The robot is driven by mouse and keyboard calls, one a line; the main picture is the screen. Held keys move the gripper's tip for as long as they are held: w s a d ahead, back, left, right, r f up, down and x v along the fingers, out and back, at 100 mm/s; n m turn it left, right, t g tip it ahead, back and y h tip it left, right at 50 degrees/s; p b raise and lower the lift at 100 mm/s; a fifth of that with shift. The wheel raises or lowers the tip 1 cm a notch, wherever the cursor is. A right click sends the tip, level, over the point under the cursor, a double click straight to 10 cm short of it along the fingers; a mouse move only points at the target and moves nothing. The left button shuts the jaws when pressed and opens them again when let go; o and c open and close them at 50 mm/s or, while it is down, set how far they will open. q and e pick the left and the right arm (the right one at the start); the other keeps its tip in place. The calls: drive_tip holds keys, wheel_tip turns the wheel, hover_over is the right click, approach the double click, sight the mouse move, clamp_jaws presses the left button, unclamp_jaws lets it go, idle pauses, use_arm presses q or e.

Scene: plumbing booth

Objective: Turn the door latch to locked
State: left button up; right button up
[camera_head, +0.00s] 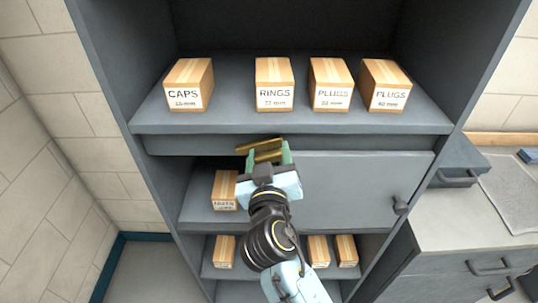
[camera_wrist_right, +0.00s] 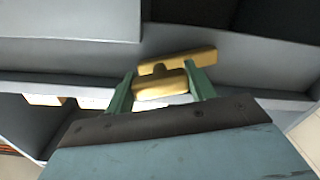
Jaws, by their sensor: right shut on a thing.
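The brass door latch (camera_head: 264,147) sits just under the cabinet's upper shelf, near the left edge of the grey door panel (camera_head: 350,190). It also shows in the right wrist view (camera_wrist_right: 180,66), with a long bar and a shorter brass piece in front of it. My right gripper (camera_head: 267,158) is at the latch, and its green fingers (camera_wrist_right: 160,88) are shut on the shorter brass piece. The latch bar looks slightly tilted in both views. My left gripper is not in view.
Boxes labelled caps (camera_head: 189,85), rings (camera_head: 274,83) and plugs (camera_head: 331,84) stand on the shelf above. Other boxes stand on lower shelves. The door has a dark handle (camera_head: 400,205) at its right. A counter (camera_head: 465,215) stands on the right.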

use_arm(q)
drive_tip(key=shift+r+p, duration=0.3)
use_arm(e)
drive_tip(key=shift+n, duration=1.6)
drive_tip(key=shift+r, duration=0.1)
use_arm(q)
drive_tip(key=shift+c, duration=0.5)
